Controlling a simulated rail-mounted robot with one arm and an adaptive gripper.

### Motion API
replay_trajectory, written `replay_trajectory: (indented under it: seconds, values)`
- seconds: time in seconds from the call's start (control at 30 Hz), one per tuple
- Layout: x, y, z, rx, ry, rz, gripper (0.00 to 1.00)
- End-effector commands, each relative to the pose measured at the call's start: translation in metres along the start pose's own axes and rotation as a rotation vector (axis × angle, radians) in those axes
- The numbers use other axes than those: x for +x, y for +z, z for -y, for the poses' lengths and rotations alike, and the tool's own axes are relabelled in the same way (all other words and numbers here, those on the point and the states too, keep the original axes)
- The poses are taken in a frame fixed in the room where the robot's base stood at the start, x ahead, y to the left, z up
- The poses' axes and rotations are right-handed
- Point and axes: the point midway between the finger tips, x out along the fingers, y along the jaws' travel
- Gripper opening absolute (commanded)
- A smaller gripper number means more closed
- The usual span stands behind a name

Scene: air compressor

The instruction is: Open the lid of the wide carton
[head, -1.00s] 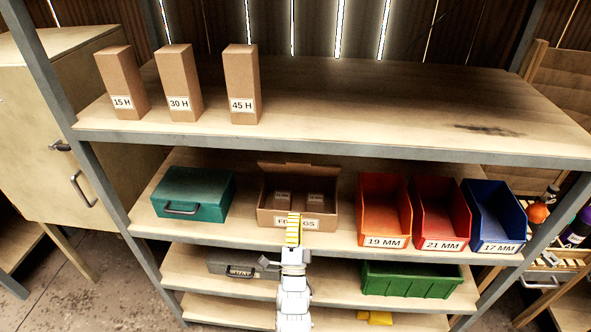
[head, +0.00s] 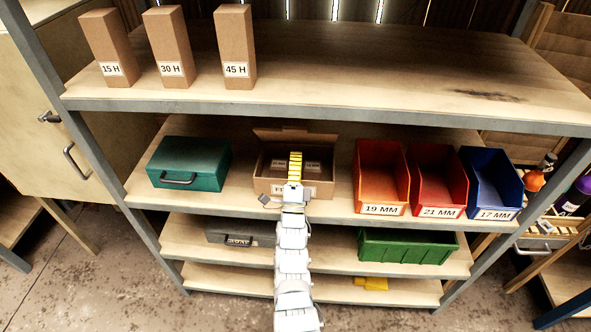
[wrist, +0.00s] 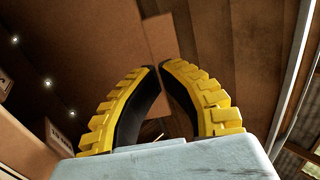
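The wide carton (head: 262,185) stands on the middle shelf, with a partly hidden label on its front. Its top is open, and the lid flap (head: 270,134) stands up at the back, leaning backwards. Small labelled boxes (head: 278,164) sit inside. My gripper (head: 296,156), with yellow ribbed fingers, reaches over the front rim into the opening, hiding the carton's middle. In the wrist view my gripper (wrist: 159,68) has its fingertips almost together, with nothing clearly held between them. Brown cardboard (wrist: 90,35) fills the left and middle; I cannot tell whether the tips touch it.
A teal case (head: 190,162) stands left of the carton. Orange (head: 380,180), red (head: 438,180) and blue (head: 492,182) bins stand to its right. The upper shelf (head: 370,75) lies above, bearing three tall boxes on its left. A green bin (head: 408,246) is below.

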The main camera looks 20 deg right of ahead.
Motion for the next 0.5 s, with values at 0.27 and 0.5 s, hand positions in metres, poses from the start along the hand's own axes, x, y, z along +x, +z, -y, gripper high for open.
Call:
replay_trajectory:
  seconds: [0.27, 0.5]
  values:
    - [0.030, 0.000, 0.001, 0.000, -0.002, 0.000, 0.00]
    - [0.048, 0.000, 0.001, -0.001, -0.001, 0.001, 0.00]
